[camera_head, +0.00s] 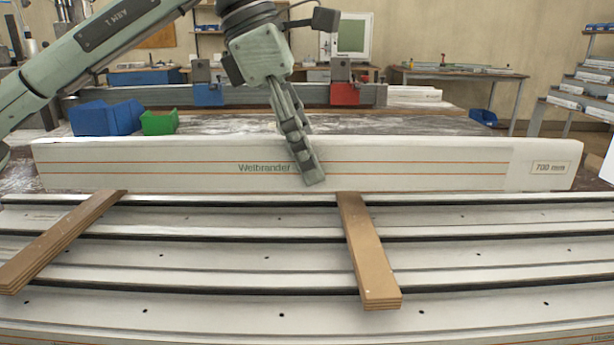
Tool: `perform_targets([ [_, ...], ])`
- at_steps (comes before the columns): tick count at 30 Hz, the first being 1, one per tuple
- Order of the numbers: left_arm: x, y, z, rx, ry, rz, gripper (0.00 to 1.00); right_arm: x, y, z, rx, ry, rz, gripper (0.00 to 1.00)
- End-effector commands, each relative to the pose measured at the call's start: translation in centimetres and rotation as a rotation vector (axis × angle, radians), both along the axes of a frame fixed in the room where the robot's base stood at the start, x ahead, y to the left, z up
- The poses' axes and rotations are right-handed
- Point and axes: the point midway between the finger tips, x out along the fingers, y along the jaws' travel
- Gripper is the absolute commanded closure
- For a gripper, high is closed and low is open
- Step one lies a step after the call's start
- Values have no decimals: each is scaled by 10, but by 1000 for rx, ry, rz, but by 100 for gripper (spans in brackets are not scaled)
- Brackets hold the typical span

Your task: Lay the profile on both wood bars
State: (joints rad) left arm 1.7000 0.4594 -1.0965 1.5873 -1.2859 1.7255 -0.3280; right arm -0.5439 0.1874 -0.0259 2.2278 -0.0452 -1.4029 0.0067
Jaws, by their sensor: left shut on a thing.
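The profile (420,165) is a long white bar with thin orange lines and a "700 mm" label at its right end. It stands across the view just behind the two wood bars. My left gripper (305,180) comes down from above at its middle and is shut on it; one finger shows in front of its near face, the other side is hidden. The left wood bar (60,240) lies slanted on the slotted bench top, and the right wood bar (370,255) lies right of centre. Nothing lies on either bar. My right gripper is not in view.
The slotted metal bench top (230,260) fills the front and is clear between the wood bars. Behind the profile are blue bins (108,118), a green bin (160,123) and a rail with a blue clamp (209,94) and a red clamp (344,93). Shelves stand far right.

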Motion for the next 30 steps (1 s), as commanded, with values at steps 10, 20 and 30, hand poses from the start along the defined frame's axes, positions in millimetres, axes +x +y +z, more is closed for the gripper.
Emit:
perform_targets([
  [10, 0, 0, -36, -3, -1, 0, 100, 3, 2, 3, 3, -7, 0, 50],
  [20, 0, 0, -38, -3, -2, 0, 100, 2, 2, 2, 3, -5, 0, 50],
  [30, 0, 1, -40, 1, 1, 0, 20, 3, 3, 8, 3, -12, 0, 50],
])
